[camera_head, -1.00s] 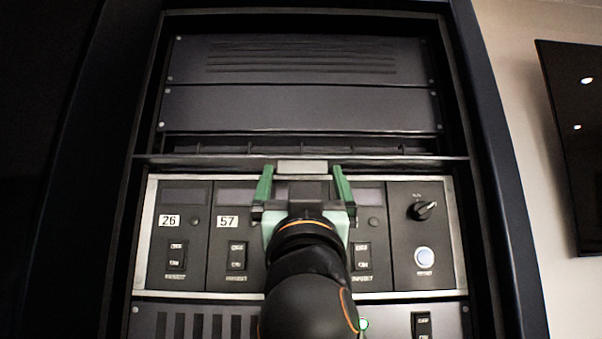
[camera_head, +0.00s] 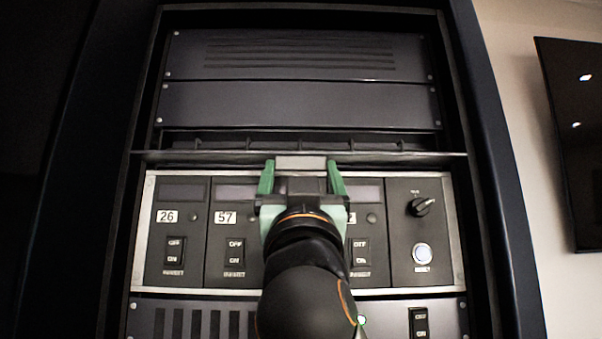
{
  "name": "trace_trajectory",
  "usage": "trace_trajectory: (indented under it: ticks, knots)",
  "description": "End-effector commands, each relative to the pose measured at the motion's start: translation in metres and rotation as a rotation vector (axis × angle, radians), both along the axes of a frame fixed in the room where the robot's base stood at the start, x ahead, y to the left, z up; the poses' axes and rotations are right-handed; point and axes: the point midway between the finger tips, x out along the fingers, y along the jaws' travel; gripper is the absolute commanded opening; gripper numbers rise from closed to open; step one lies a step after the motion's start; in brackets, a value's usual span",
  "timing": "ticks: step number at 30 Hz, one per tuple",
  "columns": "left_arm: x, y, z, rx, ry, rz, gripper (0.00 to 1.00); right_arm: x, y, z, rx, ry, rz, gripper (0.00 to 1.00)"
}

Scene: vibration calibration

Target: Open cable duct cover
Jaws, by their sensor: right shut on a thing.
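The cable duct cover (camera_head: 400,159) is a long dark horizontal strip across the rack, between the blank panels above and the switch panel below. A light grey handle (camera_head: 301,163) sits at its middle. My right gripper (camera_head: 301,167) comes up from below, with its green fingers shut on the handle, one on each side. Behind the cover's upper edge a dark slot with small ribs shows. My left gripper is not in view.
Below the cover is a switch panel (camera_head: 186,220) with labels 26 and 57, rocker switches, a black rotary knob (camera_head: 421,206) and a lit round reset button (camera_head: 422,252). My right arm hides part of it. Rack side frames stand left and right. A dark screen (camera_head: 575,150) hangs on the right wall.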

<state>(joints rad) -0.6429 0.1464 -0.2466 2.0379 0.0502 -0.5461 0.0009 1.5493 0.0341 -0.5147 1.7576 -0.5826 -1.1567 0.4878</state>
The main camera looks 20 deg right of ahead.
Motion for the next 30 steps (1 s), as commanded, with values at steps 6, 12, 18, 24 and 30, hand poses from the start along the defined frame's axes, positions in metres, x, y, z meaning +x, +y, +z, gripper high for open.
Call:
trace_trajectory:
  ticks: [6,12,18,24,30]
  knots:
    - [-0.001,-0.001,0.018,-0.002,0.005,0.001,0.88,-0.005,0.002,0.015,0.045,0.136,0.006,0.32]
    - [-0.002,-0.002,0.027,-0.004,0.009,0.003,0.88,-0.008,0.003,0.023,0.079,0.27,0.003,0.32]
    - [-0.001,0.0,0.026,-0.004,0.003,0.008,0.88,-0.008,0.002,0.021,0.087,0.304,-0.001,0.32]
    - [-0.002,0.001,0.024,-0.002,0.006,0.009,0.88,-0.008,0.002,0.02,0.086,0.302,-0.001,0.32]
    - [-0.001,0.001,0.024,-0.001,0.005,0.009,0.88,-0.008,0.002,0.021,0.086,0.301,-0.001,1.0]
